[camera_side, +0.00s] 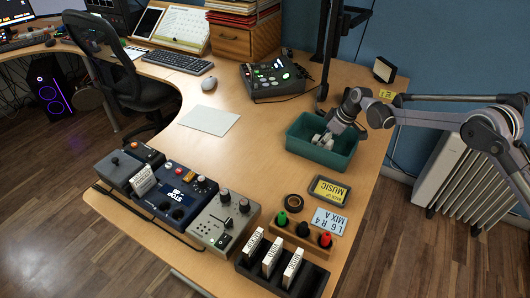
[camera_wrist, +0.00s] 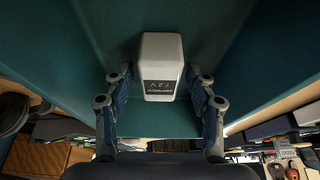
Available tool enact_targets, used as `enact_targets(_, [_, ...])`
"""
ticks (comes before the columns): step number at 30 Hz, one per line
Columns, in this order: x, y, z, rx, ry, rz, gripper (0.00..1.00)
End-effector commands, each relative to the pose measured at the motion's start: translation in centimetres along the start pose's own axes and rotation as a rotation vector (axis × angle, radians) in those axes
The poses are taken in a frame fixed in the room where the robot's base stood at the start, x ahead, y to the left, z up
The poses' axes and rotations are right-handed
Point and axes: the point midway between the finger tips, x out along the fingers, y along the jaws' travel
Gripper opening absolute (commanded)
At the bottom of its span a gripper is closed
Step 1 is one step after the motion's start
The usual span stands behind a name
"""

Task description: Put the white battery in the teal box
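The white battery (camera_wrist: 161,60) is in the middle of the wrist view, a pale block with dark upside-down lettering on its near end. Teal walls of the teal box (camera_wrist: 70,50) surround it. In the side view the teal box (camera_side: 300,148) stands on the desk at the right. My gripper (camera_side: 322,138) reaches down inside the box. Its two blue-padded fingers, seen in the wrist view (camera_wrist: 160,78), stand on either side of the battery with a narrow gap at each side. In the side view the gripper largely hides the battery.
A black-and-yellow cassette case (camera_side: 329,190), a tape roll (camera_side: 293,201) and a white-labelled card (camera_side: 329,221) lie in front of the box. A mixer (camera_side: 272,78) stands behind it. Effect boxes (camera_side: 180,191) line the front edge.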

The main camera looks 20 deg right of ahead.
Motion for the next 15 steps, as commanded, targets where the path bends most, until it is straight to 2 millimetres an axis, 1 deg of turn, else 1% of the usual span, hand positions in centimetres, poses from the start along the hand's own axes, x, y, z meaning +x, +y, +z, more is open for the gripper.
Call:
enact_targets(8, [-0.1,0.0,-0.1,0.0,0.0,0.0,0.58])
enact_targets(11, [-0.7,0.0,-0.1,0.0,0.0,0.0,0.58])
enact_targets(15, [-2.3,0.1,-0.1,0.001,0.0,0.0,0.58])
